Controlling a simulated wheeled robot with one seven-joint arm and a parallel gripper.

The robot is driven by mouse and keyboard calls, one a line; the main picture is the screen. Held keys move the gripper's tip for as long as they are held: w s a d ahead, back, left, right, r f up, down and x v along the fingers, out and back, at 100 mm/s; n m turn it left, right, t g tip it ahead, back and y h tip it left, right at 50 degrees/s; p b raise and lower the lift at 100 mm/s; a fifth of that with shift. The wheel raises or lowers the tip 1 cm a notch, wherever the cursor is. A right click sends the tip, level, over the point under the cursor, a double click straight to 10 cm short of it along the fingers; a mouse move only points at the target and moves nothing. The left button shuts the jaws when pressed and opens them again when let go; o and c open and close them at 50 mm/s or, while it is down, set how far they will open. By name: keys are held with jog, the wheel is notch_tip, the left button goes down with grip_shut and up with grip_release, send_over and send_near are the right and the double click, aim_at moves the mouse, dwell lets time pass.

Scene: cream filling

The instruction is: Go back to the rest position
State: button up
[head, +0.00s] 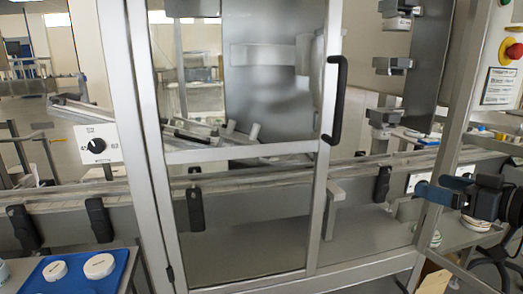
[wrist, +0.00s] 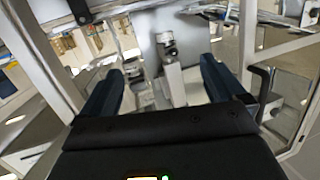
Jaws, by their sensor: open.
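My gripper (head: 440,188) is at the right side of the head view, in front of the machine frame. Its blue fingers are apart and point left. In the wrist view, my gripper (wrist: 162,78) shows a blue finger on each side and nothing held between them. Beyond the fingers, the wrist view shows metal machine parts and a grey panel. The rest of my arm is mostly cut off at the right edge of the head view.
A metal-framed glass door (head: 327,205) with a black handle (head: 338,100) fills the middle. A blue tray (head: 110,283) with white round lids stands at lower left. A red emergency button (head: 514,51) is at upper right. A conveyor rail (head: 60,205) runs across.

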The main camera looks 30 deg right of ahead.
jog(key=s+a+f+m+g+h, duration=0.1)
jog(key=s+a+f+m+h, duration=0.1)
jog(key=a+f, duration=0.8)
jog(key=s+a+f+m+g+h, duration=0.1)
jog(key=s+a+f+m, duration=0.2)
jog(key=a+f, duration=0.7)
jog(key=s+a+r+n+y, duration=0.1)
jog(key=s+a+r+n, duration=0.1)
jog(key=s+a, duration=0.5)
jog(key=s+a+r+n+y, duration=0.2)
jog(key=s+a, duration=0.5)
jog(key=s, duration=0.7)
jog(key=shift+s+r+n+t, duration=0.2)
jog(key=shift+r+n+t, duration=0.25)
jog(key=shift+n, duration=0.35)
jog(key=shift+c, duration=0.3)
